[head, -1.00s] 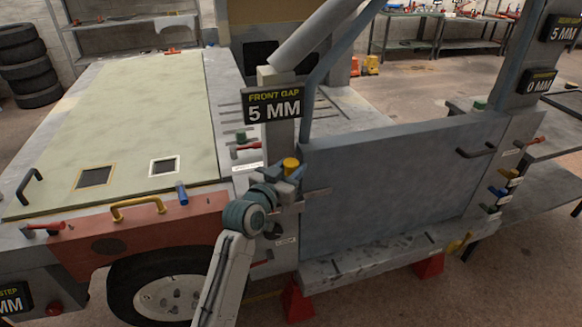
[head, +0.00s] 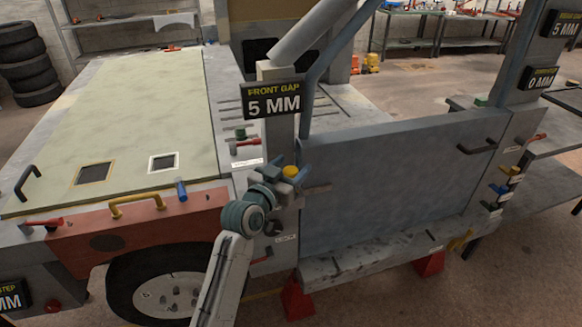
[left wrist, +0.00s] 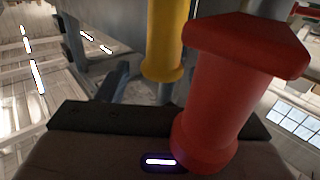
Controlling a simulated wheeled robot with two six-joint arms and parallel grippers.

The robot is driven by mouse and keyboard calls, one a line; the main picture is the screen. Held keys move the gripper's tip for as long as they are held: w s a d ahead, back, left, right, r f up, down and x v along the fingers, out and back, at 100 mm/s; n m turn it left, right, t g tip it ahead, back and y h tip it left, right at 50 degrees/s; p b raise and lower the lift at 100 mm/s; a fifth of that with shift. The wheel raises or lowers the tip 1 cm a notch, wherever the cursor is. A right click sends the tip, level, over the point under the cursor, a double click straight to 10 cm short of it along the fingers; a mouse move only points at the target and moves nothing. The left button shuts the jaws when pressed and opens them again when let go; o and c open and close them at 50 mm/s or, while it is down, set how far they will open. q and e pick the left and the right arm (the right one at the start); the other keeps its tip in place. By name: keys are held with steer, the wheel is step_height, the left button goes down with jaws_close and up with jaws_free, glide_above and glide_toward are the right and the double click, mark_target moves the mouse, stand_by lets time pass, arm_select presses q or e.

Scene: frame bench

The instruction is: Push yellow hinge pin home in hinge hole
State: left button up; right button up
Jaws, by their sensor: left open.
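The yellow hinge pin (head: 290,172) stands at the front edge of the blue-grey door (head: 400,185), below the front gap sign. Only its round yellow top shows clearly. My left gripper (head: 282,181) is open right at the pin, and its parts overlap the hinge there. I cannot tell whether it touches the pin. The hinge hole is hidden. In the left wrist view a yellow flanged cylinder (left wrist: 166,45), which looks like the pin, shows behind a large red flanged piece (left wrist: 238,85). My right gripper is not in view.
The front gap sign (head: 271,99) stands above the hinge on a grey post. The red fender (head: 130,235) and wheel (head: 170,294) lie left of my arm. A red stand (head: 298,302) is below the door. A black door handle (head: 477,147) sticks out at right.

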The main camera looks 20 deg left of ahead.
arm_select(q)
steer(key=b+v, duration=0.2)
steer(key=v, duration=0.8)
steer(key=shift+s+b, duration=0.2)
steer(key=shift+b, duration=0.1)
steer(key=shift+a, duration=0.1)
